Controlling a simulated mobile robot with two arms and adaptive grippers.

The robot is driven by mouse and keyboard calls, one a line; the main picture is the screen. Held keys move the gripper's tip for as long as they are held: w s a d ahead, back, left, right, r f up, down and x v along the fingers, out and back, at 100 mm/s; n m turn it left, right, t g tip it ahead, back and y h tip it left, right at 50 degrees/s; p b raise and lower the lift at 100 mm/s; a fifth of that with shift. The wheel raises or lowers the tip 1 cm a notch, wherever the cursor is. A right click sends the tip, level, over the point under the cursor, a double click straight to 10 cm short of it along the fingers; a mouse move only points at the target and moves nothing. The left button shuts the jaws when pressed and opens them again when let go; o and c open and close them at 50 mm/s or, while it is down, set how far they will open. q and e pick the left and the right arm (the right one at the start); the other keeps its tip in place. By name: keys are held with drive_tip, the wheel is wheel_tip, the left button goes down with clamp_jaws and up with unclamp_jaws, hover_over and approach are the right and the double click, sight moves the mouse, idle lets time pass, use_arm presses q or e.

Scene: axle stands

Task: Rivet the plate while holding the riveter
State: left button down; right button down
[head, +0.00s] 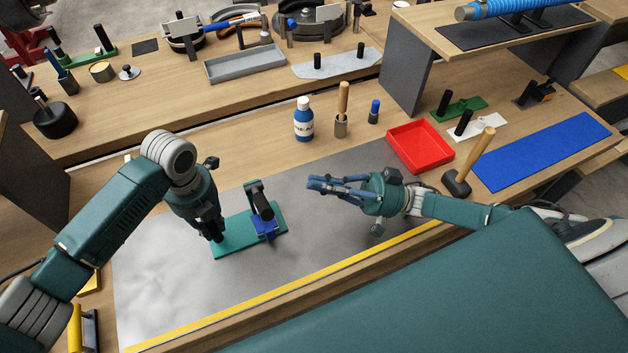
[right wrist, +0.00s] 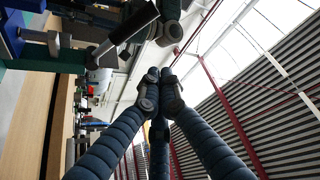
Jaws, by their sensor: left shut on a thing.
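The riveter (head: 234,234) stands on the grey sheet. It has a green base, a blue block and a black lever arm; in the right wrist view its lever (right wrist: 130,25) shows at the upper left. My left gripper (head: 215,234) is shut on the black post at the base's left end, which it mostly hides. My right gripper (head: 318,186) is to the right of the riveter and apart from it. Its fingers are drawn together and empty, and they meet in the right wrist view (right wrist: 160,92). I cannot make out a separate plate in the riveter.
The grey sheet (head: 160,285) has a yellow front edge. Behind it stand a blue bottle (head: 304,122) and a wooden-handled tool (head: 342,112). A red tray (head: 419,148), a mallet (head: 468,165) and a blue mat (head: 545,150) are to the right. The sheet's left part is clear.

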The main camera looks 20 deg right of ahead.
drive_tip(key=v, duration=0.7)
drive_tip(key=shift+d, duration=0.25)
drive_tip(key=shift+s, duration=0.1)
use_arm(q)
drive_tip(key=c, duration=1.2)
unclamp_jaws()
use_arm(e)
drive_tip(key=shift+f, duration=0.1)
use_arm(q)
drive_tip(key=o, duration=0.5)
drive_tip(key=shift+o, duration=0.2)
